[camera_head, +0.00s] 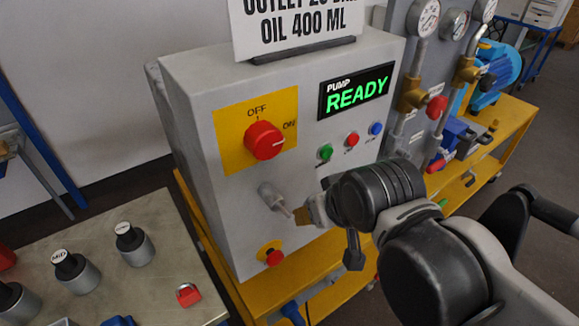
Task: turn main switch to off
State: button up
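The main switch is a red round knob (264,141) on a yellow plate (231,160) on the front of a grey control box. OFF is printed above the knob and ON at its upper right. A pale mark on the knob's right side points towards the ON side. My gripper (312,211) is below and right of the knob, apart from it, in front of the box face. Its fingers are mostly hidden behind its own wrist, so its opening does not show.
A grey fitting (272,196) sticks out left of my gripper. A red stop button (273,257) is below. Green (325,152), red (352,139) and blue (376,129) buttons sit under the READY display (356,91). A bench (165,215) holds a red padlock (188,294).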

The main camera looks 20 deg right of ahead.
aim_at(264, 140)
jog(key=k+j, duration=0.3)
jog(key=k, duration=0.2)
jog(key=k+j+z, duration=0.1)
jog(key=k+j, duration=0.2)
jog(key=k, duration=0.2)
